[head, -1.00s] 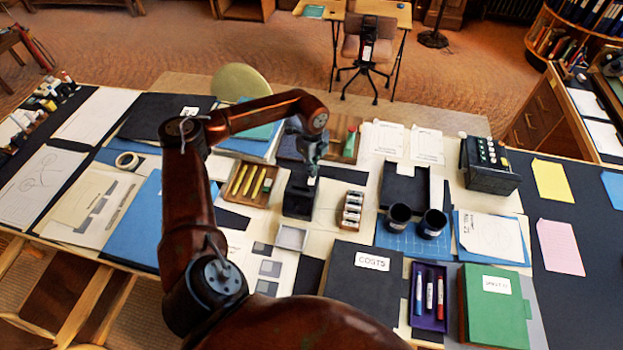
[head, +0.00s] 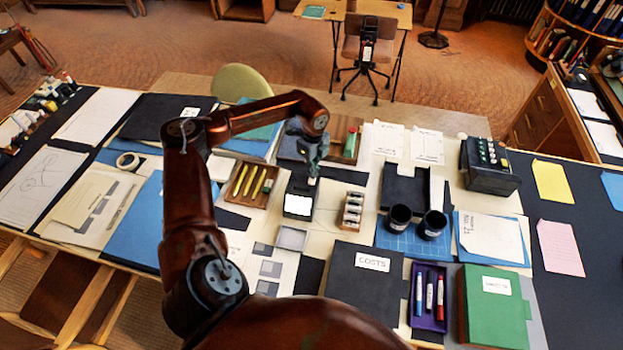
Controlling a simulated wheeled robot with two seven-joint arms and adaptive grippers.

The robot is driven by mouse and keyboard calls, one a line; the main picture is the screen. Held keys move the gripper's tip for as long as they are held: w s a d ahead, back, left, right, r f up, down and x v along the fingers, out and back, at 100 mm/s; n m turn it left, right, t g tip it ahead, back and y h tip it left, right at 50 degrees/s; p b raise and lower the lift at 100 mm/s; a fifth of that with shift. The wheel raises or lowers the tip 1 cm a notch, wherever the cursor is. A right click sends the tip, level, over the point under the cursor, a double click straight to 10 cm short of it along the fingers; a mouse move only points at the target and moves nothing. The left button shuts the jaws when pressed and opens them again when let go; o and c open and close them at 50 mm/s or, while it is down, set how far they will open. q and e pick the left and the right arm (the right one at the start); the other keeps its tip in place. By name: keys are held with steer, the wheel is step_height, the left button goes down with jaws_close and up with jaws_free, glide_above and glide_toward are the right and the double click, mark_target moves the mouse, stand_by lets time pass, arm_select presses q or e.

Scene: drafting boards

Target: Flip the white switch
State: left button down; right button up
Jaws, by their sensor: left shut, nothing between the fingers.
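A small black box (head: 299,188) stands on the table in the middle of the head view, and its front panel (head: 298,205) glows bright white. A small white spot (head: 312,181) at the box's upper right edge looks like the white switch, but it is too small to tell its position. My left gripper (head: 313,172) is shut and empty. It points down at the top right of the box, at the switch; I cannot tell whether it touches. The gripper partly hides the area behind it. My right gripper is not in view.
A wooden tray of yellow markers (head: 238,200) is left of the box, and a rack of small rolls (head: 352,210) is right. Two black cups (head: 399,217) stand farther right. A black device with buttons (head: 489,176) sits at the right. A small grey tray (head: 291,238) lies in front.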

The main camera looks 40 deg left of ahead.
arm_select(q)
steer(key=shift+r+p, duration=2.1)
steer(key=shift+r, duration=1.1)
steer(key=shift+s+f, duration=0.1)
